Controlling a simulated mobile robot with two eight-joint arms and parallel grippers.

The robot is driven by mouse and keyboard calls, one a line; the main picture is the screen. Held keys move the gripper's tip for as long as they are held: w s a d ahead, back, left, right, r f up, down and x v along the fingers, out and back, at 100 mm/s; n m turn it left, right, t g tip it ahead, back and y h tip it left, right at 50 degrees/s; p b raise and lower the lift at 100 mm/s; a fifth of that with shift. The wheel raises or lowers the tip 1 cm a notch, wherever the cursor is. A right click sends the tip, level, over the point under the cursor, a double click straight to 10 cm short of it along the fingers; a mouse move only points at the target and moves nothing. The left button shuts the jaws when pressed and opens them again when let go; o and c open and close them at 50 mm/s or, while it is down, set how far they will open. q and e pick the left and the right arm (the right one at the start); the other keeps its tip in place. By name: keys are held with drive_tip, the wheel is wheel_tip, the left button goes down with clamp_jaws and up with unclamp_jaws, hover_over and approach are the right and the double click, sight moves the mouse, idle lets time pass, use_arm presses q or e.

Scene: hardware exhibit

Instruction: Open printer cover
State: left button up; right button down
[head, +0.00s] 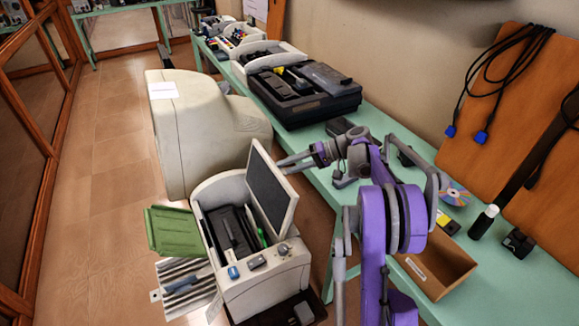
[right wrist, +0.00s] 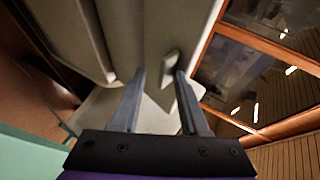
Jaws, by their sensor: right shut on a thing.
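The printer (head: 262,290) is a pale box below centre in the head view, with dark insides showing. Its cover (head: 272,190), a pale-framed panel with a dark face, stands raised and tilted above the opening. My right gripper (head: 285,165) comes in from the right at the cover's upper right edge. In the right wrist view, its two fingers (right wrist: 160,85) straddle a small tab on a pale panel, apparently the cover (right wrist: 150,35). It is shut on the cover; the exact contact is hard to see. My left gripper is not in view.
A large beige monitor (head: 205,130) stands behind the printer. A green flap (head: 172,232) and a striped tray (head: 185,290) stick out to its left. A green table (head: 480,270) runs along the right with a black case (head: 310,108) and a cardboard box (head: 437,262). Floor is clear at left.

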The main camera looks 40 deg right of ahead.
drive_tip(key=c, duration=0.9)
unclamp_jaws()
drive_tip(key=shift+s+a+f+g, duration=0.1)
drive_tip(key=shift+a+f+g, duration=0.05)
drive_tip(key=shift+f, duration=0.3)
drive_tip(key=shift+s+a+f+g, duration=0.1)
drive_tip(key=shift+a+f+g, duration=0.05)
drive_tip(key=shift+f, duration=0.3)
drive_tip(key=shift+o, duration=0.2)
drive_tip(key=shift+w, duration=0.2)
drive_tip(key=shift+c, duration=0.3)
drive_tip(key=shift+d, duration=0.1)
drive_tip(key=v, duration=1.1)
drive_tip(key=shift+r, duration=0.25)
